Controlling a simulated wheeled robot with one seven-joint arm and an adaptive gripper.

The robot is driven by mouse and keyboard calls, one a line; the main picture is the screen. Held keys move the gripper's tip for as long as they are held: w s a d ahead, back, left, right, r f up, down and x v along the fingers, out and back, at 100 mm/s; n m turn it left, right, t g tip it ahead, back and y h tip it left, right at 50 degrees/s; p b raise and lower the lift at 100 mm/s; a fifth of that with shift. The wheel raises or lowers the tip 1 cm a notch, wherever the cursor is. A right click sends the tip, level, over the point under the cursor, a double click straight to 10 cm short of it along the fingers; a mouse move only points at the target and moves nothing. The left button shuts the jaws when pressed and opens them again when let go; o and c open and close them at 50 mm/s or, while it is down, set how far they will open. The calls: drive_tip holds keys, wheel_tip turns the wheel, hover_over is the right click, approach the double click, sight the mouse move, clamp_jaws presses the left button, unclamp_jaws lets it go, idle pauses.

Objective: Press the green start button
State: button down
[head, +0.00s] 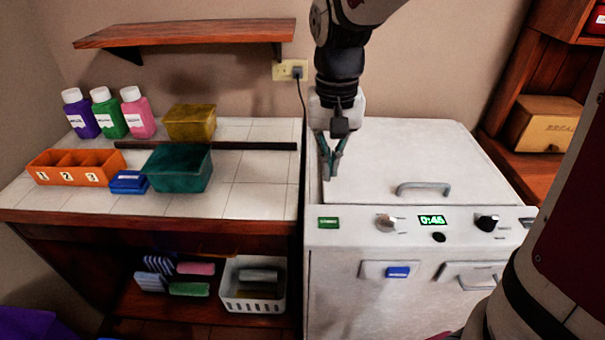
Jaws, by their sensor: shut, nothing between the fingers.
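The green start button (328,223) is a small green rectangle at the left end of the white machine's front panel (360,235). A lit display (432,219) on the same panel reads 0:45. My gripper (327,178) hangs over the left side of the machine's lid, pointing down, its fingertips together and empty. In the picture the fingertips are a little above the button and apart from it. The button is in full view. The exact depth between fingertips and panel is hard to tell.
The panel also has a silver knob (388,223) and a black knob (487,222). A lid handle (424,187) stands to the right of my gripper. A tiled counter at left holds bottles (104,112), an orange divided box (76,168) and a teal bin (178,170). A cord (301,100) hangs behind.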

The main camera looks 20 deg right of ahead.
sight(326, 222)
wheel_tip(326, 222, down, 13)
drive_tip(key=shift+f+b, duration=0.15)
drive_tip(key=shift+b, duration=0.4)
